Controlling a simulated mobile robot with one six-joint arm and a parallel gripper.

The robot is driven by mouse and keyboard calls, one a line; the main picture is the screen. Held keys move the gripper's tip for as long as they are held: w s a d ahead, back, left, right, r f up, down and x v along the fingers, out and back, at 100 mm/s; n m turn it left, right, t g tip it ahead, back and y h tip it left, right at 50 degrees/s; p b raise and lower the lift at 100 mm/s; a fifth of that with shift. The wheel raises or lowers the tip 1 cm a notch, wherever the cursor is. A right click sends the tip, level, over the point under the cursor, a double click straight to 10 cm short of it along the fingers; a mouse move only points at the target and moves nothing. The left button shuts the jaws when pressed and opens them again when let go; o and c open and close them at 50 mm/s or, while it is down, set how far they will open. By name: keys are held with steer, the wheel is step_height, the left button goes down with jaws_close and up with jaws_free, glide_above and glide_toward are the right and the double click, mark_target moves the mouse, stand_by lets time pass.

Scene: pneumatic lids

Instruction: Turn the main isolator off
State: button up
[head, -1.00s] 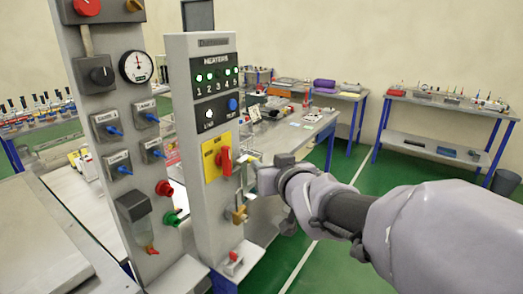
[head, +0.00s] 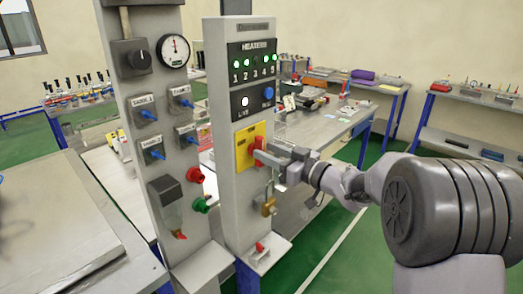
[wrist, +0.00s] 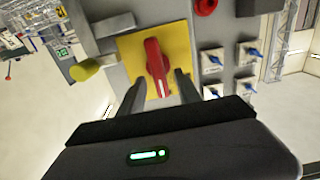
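The main isolator is a red rotary handle (head: 258,144) on a yellow plate (head: 243,156), on the front of the grey heater panel. In the wrist view the red handle (wrist: 154,58) stands nearly upright in the picture, with a white mark at its lower end. My gripper (head: 264,156) is at the handle and hides part of it in the head view. In the wrist view my gripper (wrist: 160,78) is open, with one finger on each side of the handle's lower end. Yellow plate shows between the handle and the fingers.
Above the isolator are a lit white lamp (head: 244,101), a blue button (head: 268,94) and green heater lamps. A brass padlock (head: 268,207) hangs below. A second grey panel with blue valves (head: 150,115) stands to the left. A workbench (head: 335,130) stands behind.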

steer(key=shift+x, duration=1.5)
jaws_close()
